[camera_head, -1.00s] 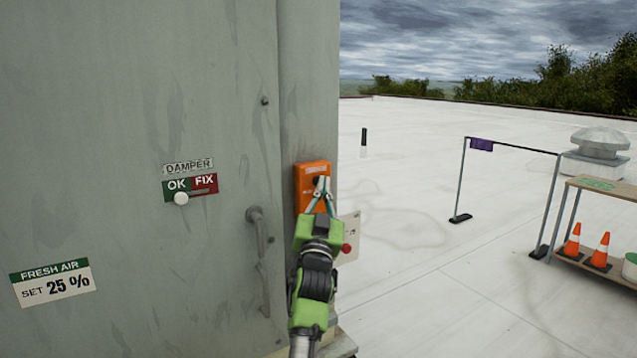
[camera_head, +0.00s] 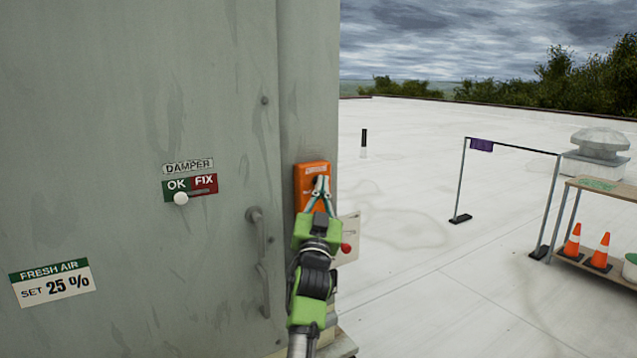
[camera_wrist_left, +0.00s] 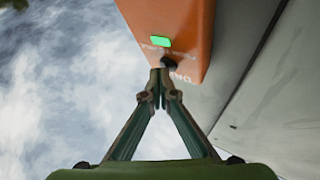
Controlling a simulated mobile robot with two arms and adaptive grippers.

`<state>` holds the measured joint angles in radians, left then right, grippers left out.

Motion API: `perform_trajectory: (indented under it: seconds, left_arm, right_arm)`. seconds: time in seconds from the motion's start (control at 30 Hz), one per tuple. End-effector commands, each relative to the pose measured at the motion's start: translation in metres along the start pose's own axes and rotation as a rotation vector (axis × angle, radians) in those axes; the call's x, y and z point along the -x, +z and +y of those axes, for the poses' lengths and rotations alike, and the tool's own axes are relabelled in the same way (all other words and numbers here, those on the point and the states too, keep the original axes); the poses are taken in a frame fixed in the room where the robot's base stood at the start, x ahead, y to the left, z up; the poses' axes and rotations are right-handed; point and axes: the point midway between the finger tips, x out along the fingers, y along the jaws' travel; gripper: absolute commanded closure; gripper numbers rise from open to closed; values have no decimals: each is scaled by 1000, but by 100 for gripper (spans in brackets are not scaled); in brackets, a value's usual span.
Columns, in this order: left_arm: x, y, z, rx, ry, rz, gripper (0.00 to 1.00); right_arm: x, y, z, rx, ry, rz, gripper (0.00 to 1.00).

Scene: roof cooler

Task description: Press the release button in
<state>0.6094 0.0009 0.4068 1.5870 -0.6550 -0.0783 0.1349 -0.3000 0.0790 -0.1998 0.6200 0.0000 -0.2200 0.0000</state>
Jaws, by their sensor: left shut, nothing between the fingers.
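The orange box (camera_head: 308,188) is mounted on the narrow side face of the grey cooler cabinet. In the left wrist view the box (camera_wrist_left: 175,22) shows a lit green rectangle (camera_wrist_left: 160,42) and a dark round button (camera_wrist_left: 169,62) on its face. My left gripper (camera_head: 322,180) is in front of the box, its fingers brought together to a point. In the left wrist view the fingertips (camera_wrist_left: 160,76) are shut, empty, and right at the dark button. Whether they touch it or how far it is pressed I cannot tell. My right gripper is not in view.
The cabinet door has a handle (camera_head: 260,245) and a damper slider with a white knob (camera_head: 181,198) under OK. A pale card (camera_head: 349,236) and a red knob (camera_head: 346,248) are beside my left gripper.

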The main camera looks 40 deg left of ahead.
Motion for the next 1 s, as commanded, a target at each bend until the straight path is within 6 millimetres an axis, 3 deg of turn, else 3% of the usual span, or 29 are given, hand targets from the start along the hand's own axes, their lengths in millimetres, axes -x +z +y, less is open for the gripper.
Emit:
perform_trajectory:
  seconds: [0.53,1.0]
  left_arm:
    - [9,-6,7,1,1,0,100]
    - [42,-29,31,2,1,-1,100]
  right_arm:
    - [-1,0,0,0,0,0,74]
    - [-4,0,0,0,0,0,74]
